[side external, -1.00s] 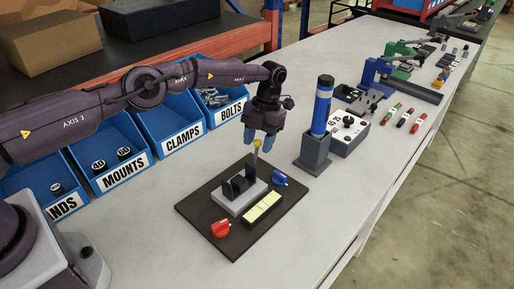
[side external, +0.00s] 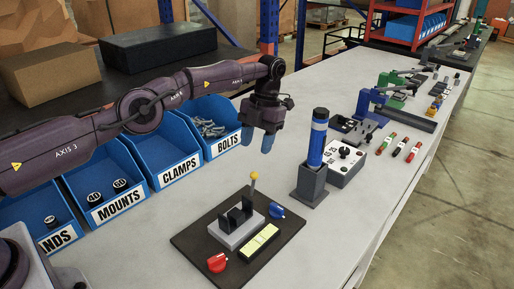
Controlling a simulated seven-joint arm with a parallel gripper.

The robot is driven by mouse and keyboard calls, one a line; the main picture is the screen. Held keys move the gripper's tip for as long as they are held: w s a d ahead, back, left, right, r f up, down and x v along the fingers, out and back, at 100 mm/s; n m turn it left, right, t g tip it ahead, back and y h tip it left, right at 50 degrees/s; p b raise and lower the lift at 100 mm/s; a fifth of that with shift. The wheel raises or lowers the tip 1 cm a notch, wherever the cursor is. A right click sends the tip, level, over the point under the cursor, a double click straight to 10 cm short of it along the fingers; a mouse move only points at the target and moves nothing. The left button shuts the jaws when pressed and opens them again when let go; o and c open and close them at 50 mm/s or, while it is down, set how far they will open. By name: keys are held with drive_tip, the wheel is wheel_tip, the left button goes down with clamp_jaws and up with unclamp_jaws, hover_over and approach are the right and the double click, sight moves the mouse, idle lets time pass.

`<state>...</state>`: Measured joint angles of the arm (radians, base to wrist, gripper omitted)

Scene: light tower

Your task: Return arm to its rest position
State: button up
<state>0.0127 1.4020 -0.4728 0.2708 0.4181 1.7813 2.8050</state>
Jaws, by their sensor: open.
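My gripper (side external: 257,139) points down with its blue fingertips apart and nothing between them. It hangs in the air above the table, behind and above the dark board (side external: 196,238). The gripper is clear of all of these.
A blue-and-black light tower (side external: 318,138) stands upright in a grey base right of my gripper. Blue bins (side external: 177,169) line the left. A control box (side external: 344,163), several coloured cylinders (side external: 398,150) and clamps lie farther back.

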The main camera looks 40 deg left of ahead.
drive_tip(key=d+f+n, duration=0.3)
drive_tip(key=n, duration=0.5)
drive_tip(key=s+d+r+n+t, duration=0.1)
drive_tip(key=s+r+n+t, duration=0.1)
drive_tip(key=s+r+n, duration=0.8)
drive_tip(key=s+a+r+n+t, duration=0.2)
drive_tip(key=s+a+r+n, duration=0.1)
drive_tip(key=s, duration=0.5)
drive_tip(key=s+a+r+n+t, duration=0.2)
drive_tip(key=s+r+n, duration=0.3)
drive_tip(key=s+n, duration=0.2)
drive_tip(key=s+a+r+n+t, duration=0.2)
drive_tip(key=s+a+r+n, duration=0.1)
drive_tip(key=s, duration=0.7)
drive_tip(key=r+n, duration=0.1)
drive_tip(key=n, duration=0.1)
drive_tip(key=shift+s+a+r+n+t, duration=0.25)
drive_tip(key=shift+a+r+n+t, duration=0.05)
drive_tip(key=shift+n+t, duration=0.1)
